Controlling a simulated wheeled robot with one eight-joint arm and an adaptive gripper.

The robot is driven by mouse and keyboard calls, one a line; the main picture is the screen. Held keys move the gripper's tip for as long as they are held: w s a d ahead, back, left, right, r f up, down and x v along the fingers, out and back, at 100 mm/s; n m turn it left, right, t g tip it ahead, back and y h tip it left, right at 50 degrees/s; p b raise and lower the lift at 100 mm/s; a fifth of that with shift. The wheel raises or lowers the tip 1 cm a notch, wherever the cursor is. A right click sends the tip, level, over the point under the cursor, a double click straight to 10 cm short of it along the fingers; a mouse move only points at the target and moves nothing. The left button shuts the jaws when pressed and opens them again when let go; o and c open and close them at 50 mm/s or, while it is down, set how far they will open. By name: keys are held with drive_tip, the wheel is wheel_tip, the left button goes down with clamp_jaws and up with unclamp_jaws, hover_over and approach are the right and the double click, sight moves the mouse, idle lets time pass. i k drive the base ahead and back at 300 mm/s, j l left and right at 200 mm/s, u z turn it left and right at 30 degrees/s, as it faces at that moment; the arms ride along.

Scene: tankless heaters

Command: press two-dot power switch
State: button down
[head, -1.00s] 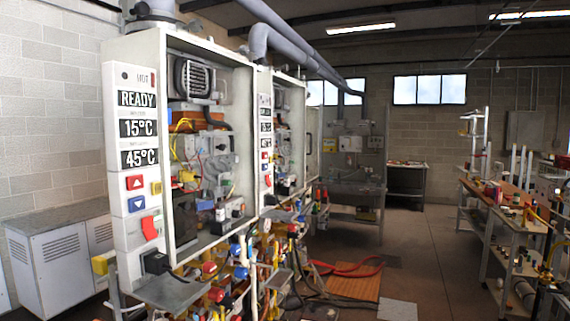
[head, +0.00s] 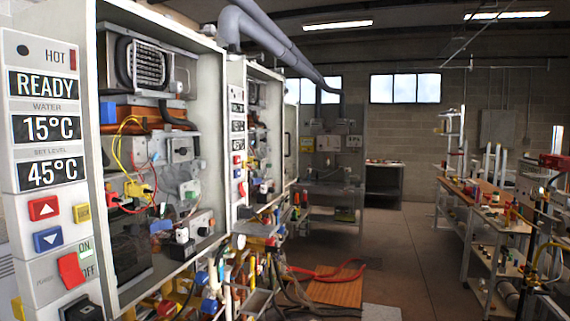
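The near tankless heater's control panel (head: 40,140) stands at the left edge of the head view. Its displays read READY, 15°C and 45°C. A red rocker switch (head: 70,270) sits low on the panel, between the labels ON and OFF, with a faint POWER label to its left. Dots on the switch are too small to make out. A red up button (head: 43,208), a blue down button (head: 48,239) and a yellow button (head: 82,213) sit above it. My gripper is not in view.
A second open heater (head: 250,140) stands just behind the near one. Pipes and valves crowd the space below both. The middle floor is clear; a cluttered workbench (head: 490,215) stands right.

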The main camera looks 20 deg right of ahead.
sight(242, 192)
drive_tip(key=i+l+z, duration=0.15)
drive_tip(key=i, duration=0.45)
drive_tip(key=i+l+z, duration=0.2)
drive_tip(key=i, duration=0.35)
drive_tip(key=k+u, duration=0.25)
drive_tip(key=k+j+u, duration=0.1)
drive_tip(key=k+u, duration=0.15)
